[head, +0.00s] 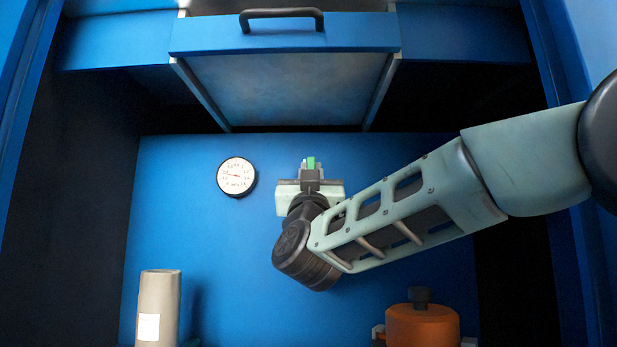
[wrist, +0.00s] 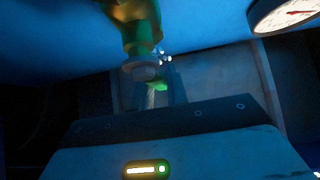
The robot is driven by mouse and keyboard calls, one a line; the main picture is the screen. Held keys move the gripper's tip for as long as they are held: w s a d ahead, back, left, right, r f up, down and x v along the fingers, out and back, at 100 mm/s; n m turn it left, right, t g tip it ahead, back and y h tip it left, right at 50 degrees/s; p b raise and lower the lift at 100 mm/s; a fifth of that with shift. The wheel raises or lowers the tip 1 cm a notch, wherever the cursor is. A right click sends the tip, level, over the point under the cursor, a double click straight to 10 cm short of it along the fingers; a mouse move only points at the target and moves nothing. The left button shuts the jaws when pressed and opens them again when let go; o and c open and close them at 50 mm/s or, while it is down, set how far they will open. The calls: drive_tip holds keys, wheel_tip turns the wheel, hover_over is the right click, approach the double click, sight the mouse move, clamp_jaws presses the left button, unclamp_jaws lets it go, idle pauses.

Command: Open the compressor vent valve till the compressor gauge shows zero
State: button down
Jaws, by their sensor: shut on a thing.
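The round white gauge (head: 237,177) with a black rim is on the blue back wall, left of my gripper. Its red needle points left; its numbers are too small to read. Its lower part shows at the top right of the wrist view (wrist: 288,12). My gripper (head: 310,168) is at the wall, shut on a small green handle (wrist: 158,86), which appears to be the vent valve's. A brass-coloured valve body (wrist: 137,28) with a grey end is just beyond the fingers in the wrist view. My gripper hides most of the valve in the head view.
A blue panel (head: 285,36) with a black handle (head: 281,14) juts out above. A beige cylinder (head: 158,305) with a white label stands at the lower left. An orange vessel (head: 422,325) with a dark knob stands at the lower right, below my arm.

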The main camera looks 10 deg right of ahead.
drive_tip(key=shift+f, duration=0.1)
drive_tip(key=c, duration=1.4)
unclamp_jaws()
drive_tip(key=p+v, duration=0.3)
drive_tip(key=v, duration=1.4)
drive_tip(key=shift+s+f+p, duration=0.15)
drive_tip(key=shift+p, duration=0.15)
